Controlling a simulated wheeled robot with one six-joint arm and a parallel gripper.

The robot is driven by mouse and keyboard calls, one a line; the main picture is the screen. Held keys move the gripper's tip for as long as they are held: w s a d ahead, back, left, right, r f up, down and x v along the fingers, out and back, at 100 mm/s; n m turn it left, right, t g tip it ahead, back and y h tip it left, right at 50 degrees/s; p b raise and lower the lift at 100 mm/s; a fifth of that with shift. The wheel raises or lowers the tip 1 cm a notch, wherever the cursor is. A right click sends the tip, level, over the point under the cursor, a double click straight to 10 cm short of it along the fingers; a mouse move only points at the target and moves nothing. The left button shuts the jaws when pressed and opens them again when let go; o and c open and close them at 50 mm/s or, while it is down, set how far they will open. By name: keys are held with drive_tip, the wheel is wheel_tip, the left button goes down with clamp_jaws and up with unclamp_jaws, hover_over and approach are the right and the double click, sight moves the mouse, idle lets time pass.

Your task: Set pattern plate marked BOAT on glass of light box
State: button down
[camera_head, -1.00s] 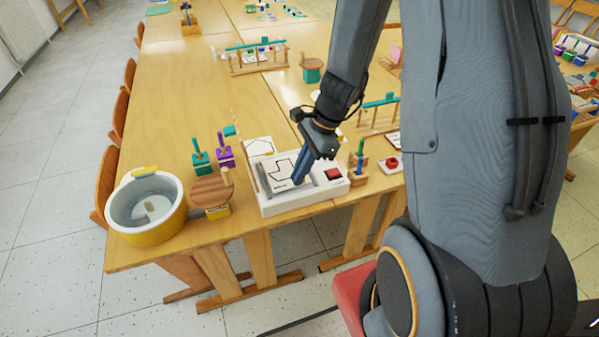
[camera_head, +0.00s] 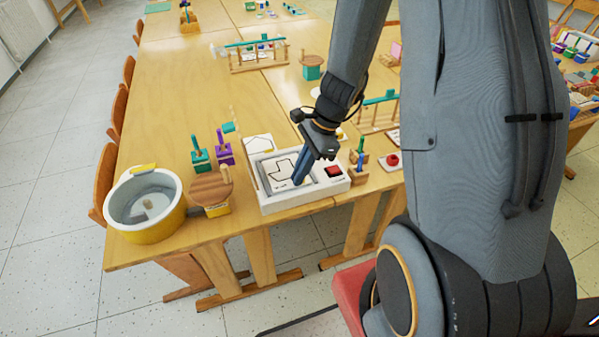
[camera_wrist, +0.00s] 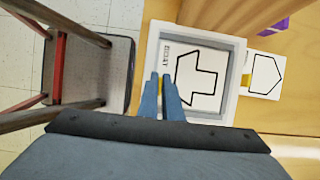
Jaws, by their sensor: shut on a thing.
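The BOAT plate (camera_head: 283,170) is a white square with a black outline. It lies within the raised white frame of the light box (camera_head: 305,200) near the table's front edge. In the wrist view the plate (camera_wrist: 205,75) shows its BOAT lettering beside my fingers, inside the box's rim (camera_wrist: 241,60). My gripper (camera_head: 297,181) is shut on the plate's near edge; its blue fingers (camera_wrist: 161,92) reach into the frame. The plate looks flat, but whether it fully touches the glass cannot be told.
Another white plate with a pentagon outline (camera_head: 258,145) lies behind the box. A red button (camera_head: 333,171) is on the box's right. A yellow and white tub (camera_head: 146,205) and a round wooden piece (camera_head: 210,188) stand left. Pegged blocks (camera_head: 358,160) stand close on the right.

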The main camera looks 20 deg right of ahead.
drive_tip(key=c, duration=1.9)
unclamp_jaws()
drive_tip(key=shift+o, duration=0.2)
drive_tip(key=v, duration=0.7)
drive_tip(key=shift+d+r, duration=0.2)
drive_tip(key=shift+r, duration=0.15)
drive_tip(key=s+a+r+n+h, duration=0.1)
drive_tip(key=s+n, duration=0.3)
drive_tip(key=n, duration=0.5)
drive_tip(key=s+a+r+n+t+h, duration=0.1)
drive_tip(key=s+a+r+n+h, duration=0.1)
drive_tip(key=s+n, duration=0.3)
drive_tip(key=r+n+h, duration=0.1)
drive_tip(key=n, duration=0.3)
drive_tip(key=shift+s, duration=0.2)
